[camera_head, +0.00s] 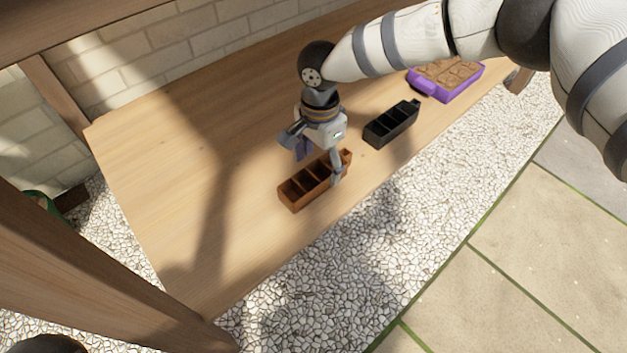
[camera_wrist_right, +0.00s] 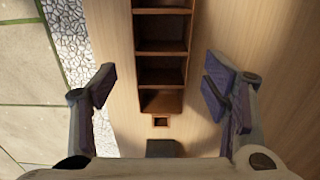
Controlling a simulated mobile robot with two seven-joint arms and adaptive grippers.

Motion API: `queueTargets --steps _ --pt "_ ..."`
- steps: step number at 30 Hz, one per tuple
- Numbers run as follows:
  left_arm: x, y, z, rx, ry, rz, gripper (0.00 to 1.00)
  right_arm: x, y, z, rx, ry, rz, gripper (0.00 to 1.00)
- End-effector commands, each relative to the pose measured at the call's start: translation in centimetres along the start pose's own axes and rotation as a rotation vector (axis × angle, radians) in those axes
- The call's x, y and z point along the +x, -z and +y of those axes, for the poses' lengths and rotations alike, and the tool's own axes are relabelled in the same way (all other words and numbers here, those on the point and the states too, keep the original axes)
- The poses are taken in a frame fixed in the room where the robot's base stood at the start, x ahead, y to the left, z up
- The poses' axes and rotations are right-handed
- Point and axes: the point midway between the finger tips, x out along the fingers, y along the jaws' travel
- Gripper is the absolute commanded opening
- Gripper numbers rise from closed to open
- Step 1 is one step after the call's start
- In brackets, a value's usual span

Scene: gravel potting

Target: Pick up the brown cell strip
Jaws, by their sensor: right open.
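The brown cell strip (camera_head: 296,198) lies on the wooden bench, its row of open cells facing up and looking empty. In the right wrist view the strip (camera_wrist_right: 160,78) runs up the middle, with a small tab at its near end. My right gripper (camera_head: 319,166) is over the strip's far end, pointing down. Its two fingers (camera_wrist_right: 159,90) are spread, one on each side of the strip, with clear gaps between. The strip's far end is partly hidden by a finger in the head view. My left gripper is not in view.
A black cell strip (camera_head: 391,124) lies on the bench just right of the brown one. A purple tray (camera_head: 460,88) with brown-filled cells is farther right. The bench (camera_head: 180,150) is clear to the left. White gravel (camera_head: 330,270) borders its front edge; a brick wall stands behind.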

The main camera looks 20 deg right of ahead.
Motion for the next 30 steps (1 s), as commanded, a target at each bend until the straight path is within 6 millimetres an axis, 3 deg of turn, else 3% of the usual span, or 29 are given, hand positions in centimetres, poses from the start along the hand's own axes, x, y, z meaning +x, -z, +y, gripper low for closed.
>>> queueTargets --steps 6,12,20,30 --pt "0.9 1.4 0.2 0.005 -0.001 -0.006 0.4 4.2 0.1 -0.1 -0.001 -0.001 0.001 0.69" --pt "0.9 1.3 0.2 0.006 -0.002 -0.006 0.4 4.3 0.1 -0.1 -0.001 0.001 0.001 0.69" --pt "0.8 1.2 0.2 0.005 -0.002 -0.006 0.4 4.3 0.1 -0.1 -0.001 0.0 0.001 0.13" --pt "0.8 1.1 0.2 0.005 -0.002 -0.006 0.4 3.7 0.1 -0.1 -0.001 0.001 0.0 0.13"
